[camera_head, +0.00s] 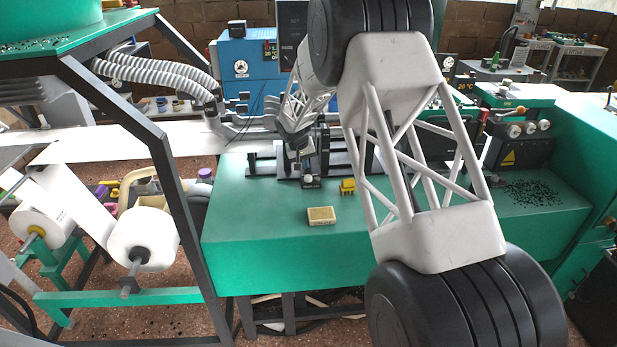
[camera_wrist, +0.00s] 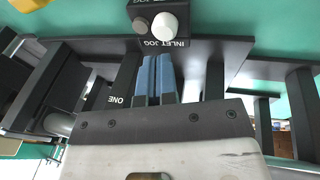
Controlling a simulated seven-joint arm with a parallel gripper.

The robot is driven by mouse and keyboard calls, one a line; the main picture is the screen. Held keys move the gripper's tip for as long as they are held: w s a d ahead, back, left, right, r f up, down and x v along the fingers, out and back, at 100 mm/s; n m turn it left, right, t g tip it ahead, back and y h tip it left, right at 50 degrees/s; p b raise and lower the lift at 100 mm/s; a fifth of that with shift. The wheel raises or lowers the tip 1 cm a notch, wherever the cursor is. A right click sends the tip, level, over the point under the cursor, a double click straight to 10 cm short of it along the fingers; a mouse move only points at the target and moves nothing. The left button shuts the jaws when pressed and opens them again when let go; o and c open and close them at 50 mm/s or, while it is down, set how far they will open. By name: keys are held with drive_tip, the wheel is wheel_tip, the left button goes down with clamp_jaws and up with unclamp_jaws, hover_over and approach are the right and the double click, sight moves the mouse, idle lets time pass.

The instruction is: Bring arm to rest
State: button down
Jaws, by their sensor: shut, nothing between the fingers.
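My gripper (camera_head: 304,160) is over the green machine top (camera_head: 260,220) in the head view, among dark upright plates. In the wrist view its two blue-tipped fingers (camera_wrist: 155,78) lie side by side, closed with nothing between them. They point at a small dark control box (camera_wrist: 158,38) marked INLET JOG, which has a white knob (camera_wrist: 164,25) and a grey knob. The fingertips appear close to the box, but I cannot tell whether they touch it. The box also shows just below my gripper in the head view (camera_head: 311,184).
Dark brackets (camera_head: 265,160) surround my gripper. A yellow box (camera_head: 321,216) and a small yellow piece (camera_head: 347,186) are on the green top. A dark frame post (camera_head: 150,140) and white paper rolls (camera_head: 143,240) are at left. The front of the green top is mostly clear.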

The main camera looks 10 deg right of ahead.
drive_tip(key=shift+s+r, duration=0.1)
drive_tip(key=shift+r, duration=0.05)
drive_tip(key=s+d+r+y, duration=0.1)
drive_tip(key=s+d+r, duration=0.3)
drive_tip(key=s+r, duration=0.95)
drive_tip(key=s+d+r, duration=0.3)
drive_tip(key=s+r, duration=0.7)
drive_tip(key=s, duration=0.6)
drive_tip(key=s+d+y, duration=0.1)
drive_tip(key=s+d, duration=0.1)
drive_tip(key=s, duration=3.2)
drive_tip(key=shift+s+r+t+y, duration=0.2)
drive_tip(key=shift+r+t+y, duration=0.1)
drive_tip(key=shift+r, duration=0.15)
